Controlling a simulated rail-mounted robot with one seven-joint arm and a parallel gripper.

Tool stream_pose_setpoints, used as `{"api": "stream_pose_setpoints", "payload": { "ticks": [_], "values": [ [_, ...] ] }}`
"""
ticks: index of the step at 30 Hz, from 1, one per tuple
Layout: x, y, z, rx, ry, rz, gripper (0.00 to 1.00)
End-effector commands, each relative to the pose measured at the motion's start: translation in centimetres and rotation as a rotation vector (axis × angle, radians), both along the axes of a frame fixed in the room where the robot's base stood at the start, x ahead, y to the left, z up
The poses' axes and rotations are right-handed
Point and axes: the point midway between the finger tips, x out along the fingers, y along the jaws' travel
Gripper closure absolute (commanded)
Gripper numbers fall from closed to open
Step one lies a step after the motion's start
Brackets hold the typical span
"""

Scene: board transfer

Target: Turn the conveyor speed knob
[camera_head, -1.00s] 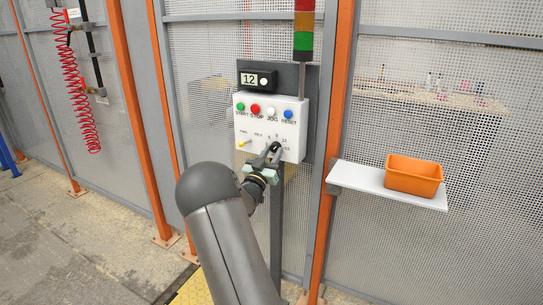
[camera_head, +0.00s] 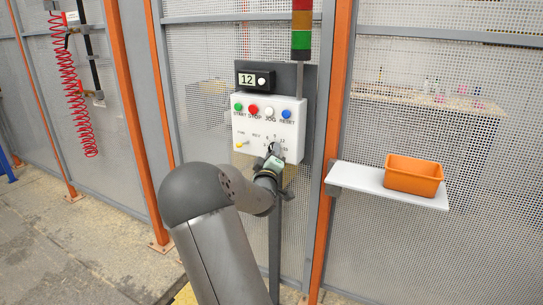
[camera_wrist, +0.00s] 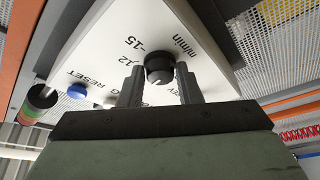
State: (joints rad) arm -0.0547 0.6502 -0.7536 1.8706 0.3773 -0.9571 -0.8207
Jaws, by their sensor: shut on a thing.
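The wrist view is strongly rolled against the panel. The printed 12 and 15 lie to the left of the knob. I cannot tell where its pointer faces. The display (camera_head: 254,79) above reads 12.
Green, red, white and blue buttons (camera_head: 286,114) line the panel above the scale. A small yellow knob (camera_head: 242,144) is at its lower left. A signal tower (camera_head: 302,30) stands above. A shelf (camera_head: 350,178) with an orange bin (camera_head: 413,175) is to the right.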

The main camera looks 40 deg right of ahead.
Motion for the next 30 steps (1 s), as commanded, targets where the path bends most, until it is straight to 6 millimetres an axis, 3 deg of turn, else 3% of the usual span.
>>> {"api": "stream_pose_setpoints", "payload": {
  "ticks": [15,30],
  "values": [
    [-0.14,-0.05,0.65,-0.184,0.404,0.000,0.92],
    [-0.16,-0.07,0.75,-0.257,0.566,0.000,0.92]
  ]
}}
